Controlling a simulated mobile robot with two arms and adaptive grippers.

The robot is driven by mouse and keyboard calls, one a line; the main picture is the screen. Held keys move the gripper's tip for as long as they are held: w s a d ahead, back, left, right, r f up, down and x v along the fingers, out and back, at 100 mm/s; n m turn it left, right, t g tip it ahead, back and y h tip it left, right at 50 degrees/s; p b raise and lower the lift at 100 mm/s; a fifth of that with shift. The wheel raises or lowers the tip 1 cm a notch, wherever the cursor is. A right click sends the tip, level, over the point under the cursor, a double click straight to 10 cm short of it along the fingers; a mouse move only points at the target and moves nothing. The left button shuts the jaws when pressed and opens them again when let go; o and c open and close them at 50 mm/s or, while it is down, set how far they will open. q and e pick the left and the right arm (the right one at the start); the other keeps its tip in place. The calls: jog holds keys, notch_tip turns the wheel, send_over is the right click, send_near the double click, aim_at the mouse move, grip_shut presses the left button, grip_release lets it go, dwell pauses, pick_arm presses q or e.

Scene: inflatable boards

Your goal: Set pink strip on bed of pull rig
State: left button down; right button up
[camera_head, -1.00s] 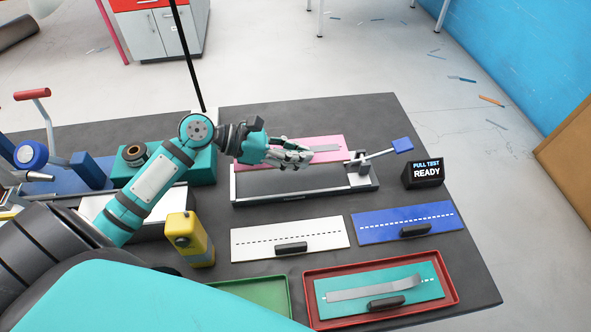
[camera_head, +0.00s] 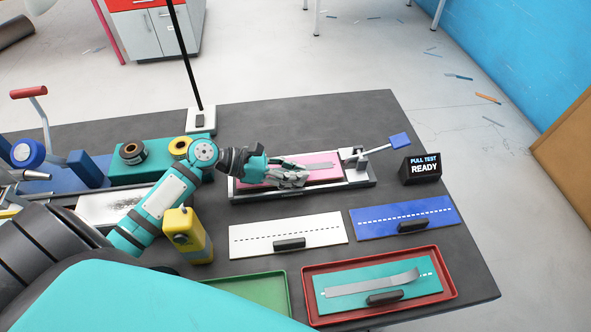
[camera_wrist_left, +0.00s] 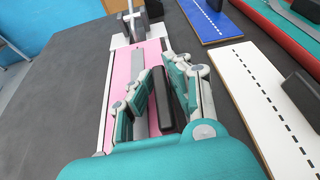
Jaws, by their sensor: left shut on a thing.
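The pink strip (camera_head: 328,173), a flat board with a grey band along it, lies in line with the bed of the pull rig (camera_head: 335,189), between its pale rails. It appears to rest on the bed, though any small gap under it cannot be seen. My left gripper (camera_head: 300,179) is low over the strip. In the left wrist view, its fingers (camera_wrist_left: 165,85) are closed around the black handle (camera_wrist_left: 164,100) on the pink strip (camera_wrist_left: 122,80). The rig's clamp (camera_head: 352,157) with a blue-ended lever is at the strip's right end. My right gripper is not in view.
White (camera_head: 330,232) and blue (camera_head: 435,212) boards with black handles lie in front of the rig. A red tray (camera_head: 452,272) holds a teal board. A green tray (camera_head: 285,290) and yellow block (camera_head: 200,245) are nearer. A "PULL TEST READY" display (camera_head: 421,169) stands right.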

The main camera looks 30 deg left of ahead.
pick_arm(q)
jog(key=shift+f, duration=0.35)
jog(key=c, duration=1.3)
grip_release()
jog(key=shift+r, duration=0.5)
jog(key=v, duration=1.2)
jog(key=shift+r+b, duration=0.1)
jog(key=shift+b, duration=0.3)
